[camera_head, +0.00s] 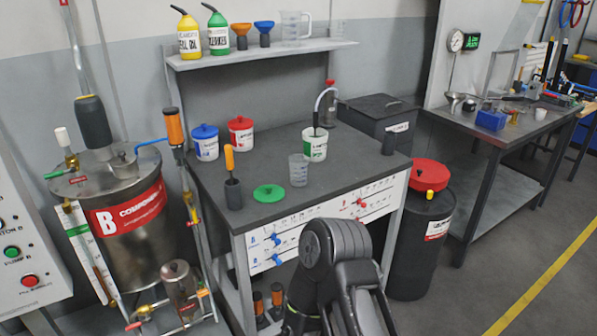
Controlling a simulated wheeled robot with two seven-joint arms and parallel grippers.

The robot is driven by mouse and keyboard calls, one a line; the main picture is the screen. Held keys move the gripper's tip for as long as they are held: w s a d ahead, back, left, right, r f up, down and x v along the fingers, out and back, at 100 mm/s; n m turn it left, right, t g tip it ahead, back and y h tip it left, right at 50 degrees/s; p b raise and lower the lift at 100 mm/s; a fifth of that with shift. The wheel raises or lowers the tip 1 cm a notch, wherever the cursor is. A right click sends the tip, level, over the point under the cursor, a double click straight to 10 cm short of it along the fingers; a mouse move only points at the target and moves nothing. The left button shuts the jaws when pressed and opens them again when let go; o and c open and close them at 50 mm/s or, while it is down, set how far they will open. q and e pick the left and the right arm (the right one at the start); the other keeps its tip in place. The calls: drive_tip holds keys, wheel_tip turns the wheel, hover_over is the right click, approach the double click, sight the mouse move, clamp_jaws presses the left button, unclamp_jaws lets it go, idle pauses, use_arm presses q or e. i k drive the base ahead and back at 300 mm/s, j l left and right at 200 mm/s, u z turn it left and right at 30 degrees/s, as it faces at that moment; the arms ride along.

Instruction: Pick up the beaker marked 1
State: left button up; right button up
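A small clear beaker (298,171) stands upright on the dark top of the workbench (345,176), near its front edge. No number can be read on it. A clear measuring jug (294,28) with a handle stands on the wall shelf above; no number can be read there either. A dark link of one of my arms rises at the bottom middle, in front of the bench drawers. Neither of my grippers is in view.
A green lid (269,193) lies left of the beaker, with an orange-handled tool in a dark holder (233,193) beyond it. An open white tub (315,145) stands behind the beaker. Blue-lidded (205,143) and red-lidded (241,135) tubs stand back left. The bench's right side is fairly clear.

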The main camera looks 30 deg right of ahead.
sight(298, 162)
drive_tip(key=l+z, duration=0.1)
drive_tip(key=l, duration=0.35)
drive_tip(key=i+l, duration=0.15)
drive_tip(key=l, duration=0.25)
drive_tip(key=i+l+z, duration=0.15)
drive_tip(key=l, duration=0.7)
drive_tip(key=i+l+z, duration=0.15)
drive_tip(key=l, duration=0.3)
drive_tip(key=i+l+z, duration=0.1)
drive_tip(key=l, duration=0.3)
drive_tip(key=i+l, duration=0.2)
drive_tip(key=l, duration=0.2)
drive_tip(key=i+l+z, duration=0.15)
drive_tip(key=l, duration=0.25)
